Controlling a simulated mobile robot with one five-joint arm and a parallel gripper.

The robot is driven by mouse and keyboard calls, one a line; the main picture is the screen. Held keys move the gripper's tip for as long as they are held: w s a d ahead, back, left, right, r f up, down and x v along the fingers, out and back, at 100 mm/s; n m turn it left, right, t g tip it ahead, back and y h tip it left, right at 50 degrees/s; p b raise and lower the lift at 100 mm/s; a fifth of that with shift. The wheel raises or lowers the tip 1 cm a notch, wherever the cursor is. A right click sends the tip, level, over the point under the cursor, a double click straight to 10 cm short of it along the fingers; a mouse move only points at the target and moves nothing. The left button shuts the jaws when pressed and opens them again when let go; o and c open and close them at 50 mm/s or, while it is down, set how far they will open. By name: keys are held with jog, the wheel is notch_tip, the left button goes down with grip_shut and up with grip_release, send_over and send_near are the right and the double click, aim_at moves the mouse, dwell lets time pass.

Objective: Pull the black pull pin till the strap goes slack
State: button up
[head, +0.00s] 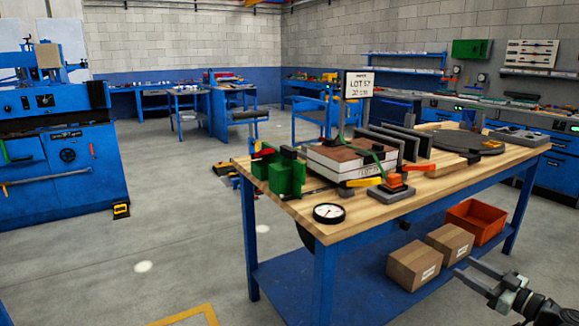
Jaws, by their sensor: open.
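A sandwich panel (345,172) with a brown top and pale layered sides lies on the wooden workbench top. A green strap (378,158) runs over its right part. I cannot single out the black pull pin at this size; small black parts sit around the panel, among the clamps. An orange-handled clamp (396,188) stands at its front right and a green block (286,178) at its left. My gripper (467,270) is at the lower right, in front of the bench and below its top, well apart from the panel. It is open and empty.
The workbench (440,186) also holds a round dial gauge (328,212), dark upright plates (385,140), a dark disc (468,140) and a lot sign (359,85). Its lower shelf (345,283) carries cartons (418,264) and an orange bin (474,221). Floor at left is open.

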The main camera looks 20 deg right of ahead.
jog(key=w+a+f+g+y, duration=0.1)
jog(key=w+a+f+g, duration=0.25)
jog(key=a, duration=0.35)
jog(key=w+a+f+m+g+y, duration=0.1)
jog(key=w+a+f+g, duration=0.1)
jog(key=w+a+f, duration=0.4)
jog(key=w+a+f+g+y, duration=0.1)
jog(key=w+a+f+g, duration=0.25)
jog(key=a, duration=0.45)
jog(key=a+f+m+g+h, duration=0.2)
jog(key=a+f+g+h, duration=0.25)
jog(key=a, duration=0.95)
jog(key=a+f+m+g+h, duration=0.1)
jog(key=a+f+g+h, duration=0.4)
jog(key=a, duration=0.9)
notch_tip(320, 180, up, 33)
jog(key=t+y+p, duration=0.1)
jog(key=y+p, duration=0.1)
jog(key=p, duration=3.2)
jog(key=shift+s+m, duration=0.3)
jog(key=shift+s, duration=0.15)
